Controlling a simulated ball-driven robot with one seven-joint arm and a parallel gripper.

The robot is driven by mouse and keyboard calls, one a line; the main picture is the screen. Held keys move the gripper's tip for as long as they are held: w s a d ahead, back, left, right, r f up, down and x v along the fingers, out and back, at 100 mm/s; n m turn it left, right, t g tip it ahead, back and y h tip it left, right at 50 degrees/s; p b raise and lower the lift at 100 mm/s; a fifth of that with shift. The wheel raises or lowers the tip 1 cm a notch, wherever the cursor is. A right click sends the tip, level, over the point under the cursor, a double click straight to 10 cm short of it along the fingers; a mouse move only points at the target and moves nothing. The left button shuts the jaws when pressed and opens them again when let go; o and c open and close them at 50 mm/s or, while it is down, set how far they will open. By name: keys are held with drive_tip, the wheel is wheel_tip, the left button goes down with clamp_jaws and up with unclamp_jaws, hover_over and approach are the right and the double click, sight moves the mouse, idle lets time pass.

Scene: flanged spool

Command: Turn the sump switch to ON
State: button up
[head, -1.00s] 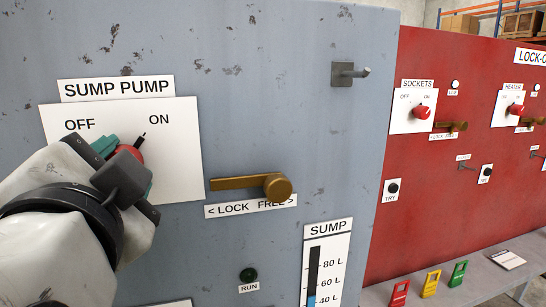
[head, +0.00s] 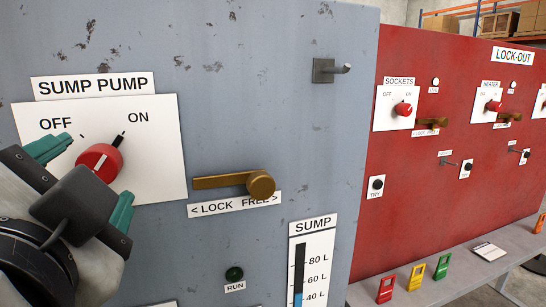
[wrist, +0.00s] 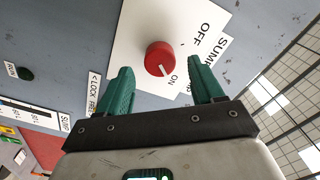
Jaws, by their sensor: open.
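The red sump knob (head: 100,160) sits on a white plate (head: 160,180) marked OFF and ON, under a SUMP PUMP label (head: 90,86). Its white line leans up and right, toward the ON mark. In the wrist view the knob (wrist: 160,57) also has its line toward the ON word. My gripper (head: 85,182) is open, with its green fingers apart and empty. It stands off the knob, toward the lower left in the head view. In the wrist view the fingers (wrist: 161,75) lie on either side below the knob, not touching it.
A brass lock lever (head: 235,183) lies right of the plate, its arm pointing left. The RUN lamp (head: 234,273) looks dark green. A red lock-out board (head: 450,140) stands beyond a bench with colored tags.

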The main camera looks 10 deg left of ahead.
drive_tip(key=v, duration=0.6)
drive_tip(key=shift+s+d, duration=0.2)
drive_tip(key=shift+s, duration=0.1)
